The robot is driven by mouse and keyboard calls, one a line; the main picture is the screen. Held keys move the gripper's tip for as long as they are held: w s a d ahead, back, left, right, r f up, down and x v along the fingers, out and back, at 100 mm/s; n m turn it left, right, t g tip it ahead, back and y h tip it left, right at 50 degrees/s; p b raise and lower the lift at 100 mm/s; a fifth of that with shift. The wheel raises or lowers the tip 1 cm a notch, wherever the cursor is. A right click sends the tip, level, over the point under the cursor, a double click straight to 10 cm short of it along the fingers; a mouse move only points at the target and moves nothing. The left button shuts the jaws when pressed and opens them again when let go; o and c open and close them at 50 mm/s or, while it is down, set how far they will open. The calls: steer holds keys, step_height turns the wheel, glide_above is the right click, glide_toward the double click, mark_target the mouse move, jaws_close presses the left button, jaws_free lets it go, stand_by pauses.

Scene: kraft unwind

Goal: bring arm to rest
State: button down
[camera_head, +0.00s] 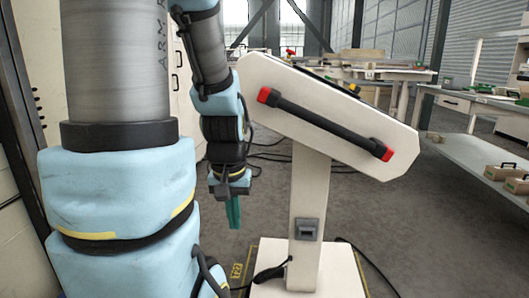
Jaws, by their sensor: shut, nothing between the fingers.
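My arm, wrapped in light blue padding, fills the left side of the head view. My gripper (233,212) hangs down at the end of the arm, left of a white console. Its teal fingers point at the floor, close together, with nothing seen between them. The gripper is in the air and shows apart from the console post.
The white console (330,120) on its post (309,200) stands close to the right of my gripper, with a black red-ended handle (325,125). A grey bench (480,160) with wooden boxes (507,172) stands at right. Cables lie on the floor. Open floor shows between console and bench.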

step_height(320, 180, up, 19)
steer(key=p, duration=1.6)
steer(key=shift+p, duration=0.35)
